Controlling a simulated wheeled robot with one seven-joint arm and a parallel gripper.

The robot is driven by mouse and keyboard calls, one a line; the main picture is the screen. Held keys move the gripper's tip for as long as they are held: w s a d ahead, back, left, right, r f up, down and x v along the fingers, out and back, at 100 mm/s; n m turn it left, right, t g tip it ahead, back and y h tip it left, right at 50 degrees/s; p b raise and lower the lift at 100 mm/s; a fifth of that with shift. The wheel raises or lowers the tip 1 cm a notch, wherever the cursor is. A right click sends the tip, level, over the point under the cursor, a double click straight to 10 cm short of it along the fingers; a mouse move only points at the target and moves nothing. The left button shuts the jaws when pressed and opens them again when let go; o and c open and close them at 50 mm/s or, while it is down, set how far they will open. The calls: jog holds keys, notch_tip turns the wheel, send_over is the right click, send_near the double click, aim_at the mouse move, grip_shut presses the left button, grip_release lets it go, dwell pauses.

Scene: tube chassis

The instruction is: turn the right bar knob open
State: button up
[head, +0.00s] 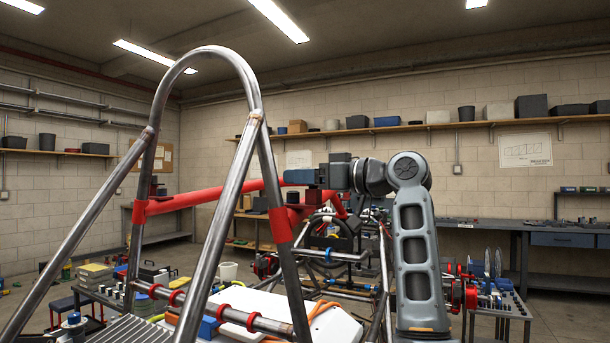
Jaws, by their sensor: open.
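Two red bars join the steel tube frame. The left red bar (215,193) runs from a red sleeve on the left tube of the hoop towards my gripper. The right red bar (330,201) runs back from a red sleeve on the near right tube. A small dark knob (293,197) stands by the right bar, just below my gripper; its turn angle is too small to tell. I see nothing held; contact cannot be told.
The tall bent steel hoop (205,52) rises in front and left of my arm. A table of tools (500,295) stands at right. A lower tube with red clamps (225,312) crosses below. The space above my gripper is clear.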

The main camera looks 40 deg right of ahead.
jog(key=shift+c, duration=0.5)
jog(key=c, duration=0.9)
jog(key=shift+o, duration=0.2)
jog(key=shift+d+m+t+h+p, duration=0.15)
jog(key=shift+m+h, duration=0.6)
jog(key=shift+h, duration=0.4)
jog(key=shift+d+m+t+h+p, duration=0.15)
jog(key=shift+m+h, duration=0.6)
jog(key=shift+h, duration=0.4)
jog(key=o, duration=1)
jog(key=shift+c, duration=0.2)
jog(key=shift+s, duration=0.1)
jog(key=s+b, duration=0.1)
jog(key=s, duration=0.6)
jog(key=shift+s+b, duration=0.3)
jog(key=shift+b, duration=0.1)
